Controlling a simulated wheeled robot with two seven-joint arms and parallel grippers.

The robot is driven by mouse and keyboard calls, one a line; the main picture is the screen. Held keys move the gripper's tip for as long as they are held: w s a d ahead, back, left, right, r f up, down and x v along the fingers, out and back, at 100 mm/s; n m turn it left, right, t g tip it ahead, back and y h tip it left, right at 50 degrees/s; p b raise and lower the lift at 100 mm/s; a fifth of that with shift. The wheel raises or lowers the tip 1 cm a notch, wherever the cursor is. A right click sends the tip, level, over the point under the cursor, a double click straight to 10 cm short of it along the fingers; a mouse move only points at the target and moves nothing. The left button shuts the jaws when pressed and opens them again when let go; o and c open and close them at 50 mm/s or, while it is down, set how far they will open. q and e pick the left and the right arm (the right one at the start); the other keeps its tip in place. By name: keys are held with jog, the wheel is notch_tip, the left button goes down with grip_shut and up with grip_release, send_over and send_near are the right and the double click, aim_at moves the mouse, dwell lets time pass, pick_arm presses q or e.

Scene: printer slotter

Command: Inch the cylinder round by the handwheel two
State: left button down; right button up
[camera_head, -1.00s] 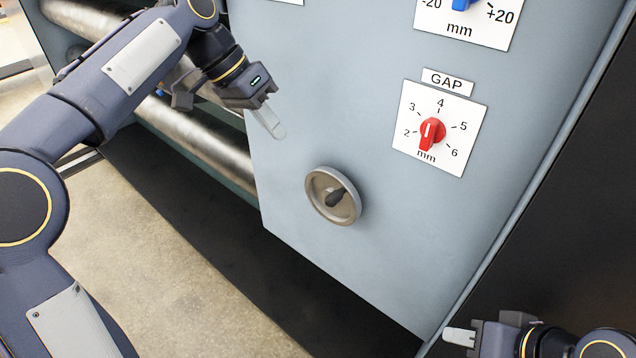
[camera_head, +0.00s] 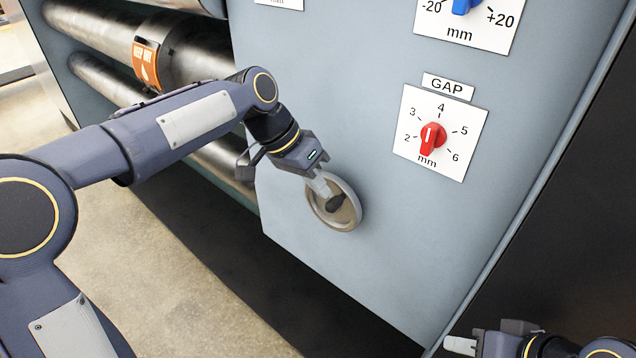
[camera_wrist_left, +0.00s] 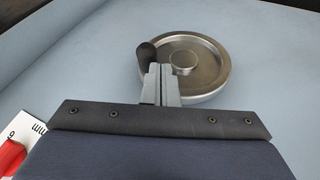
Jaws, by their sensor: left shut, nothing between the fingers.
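The handwheel (camera_head: 349,214) is a grey metal disc with a dark knob handle (camera_head: 336,202), mounted low on the machine's blue-grey side panel. My left gripper (camera_head: 328,190) is shut and empty, with its fingertips over the wheel's upper left part, close to the knob. In the left wrist view the shut fingers (camera_wrist_left: 161,82) overlap the lower left rim of the handwheel (camera_wrist_left: 205,70). The dark knob (camera_wrist_left: 146,54) shows just left of the fingertips; I cannot tell if they touch. My right gripper (camera_head: 462,345) is at the bottom right edge, partly cut off.
A red GAP dial (camera_head: 432,138), pointing between 2 and 6 at the bottom, sits up and right of the wheel. A blue dial (camera_head: 464,6) is above it. Metal rollers and an orange warning label (camera_head: 146,64) are at the left. The panel (camera_head: 400,240) right of the wheel is clear.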

pick_arm(q)
jog(key=shift+s, duration=0.1)
dwell(0.3)
jog(key=shift+s+d+y, duration=0.1)
jog(key=shift+d+y, duration=0.15)
jog(key=shift+y, duration=0.05)
jog(key=shift+s+d+t, duration=0.1)
jog(key=shift+t, duration=0.2)
